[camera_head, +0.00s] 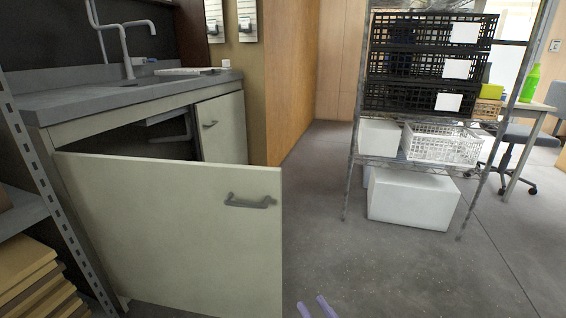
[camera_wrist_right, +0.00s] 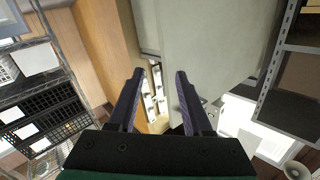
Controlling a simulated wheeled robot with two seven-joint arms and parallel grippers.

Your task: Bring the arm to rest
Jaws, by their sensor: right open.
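My right gripper (camera_head: 316,308) shows only as two purple fingertips at the bottom edge of the head view. In the right wrist view my right gripper (camera_wrist_right: 158,76) is open, with nothing between its two dark fingers. A pale cabinet door (camera_head: 170,225) with a grey handle (camera_head: 251,201) stands swung open to the left of the fingertips in the head view. A pale panel (camera_wrist_right: 212,50) lies beyond the fingers in the wrist view. My left gripper is not in view.
A wire rack with black crates (camera_head: 425,65) and white boxes (camera_head: 413,198) stands right of centre. A counter with a sink tap (camera_head: 125,45) is at left. A metal shelf post (camera_head: 50,195) stands at far left. The grey floor (camera_head: 400,275) in the middle is clear.

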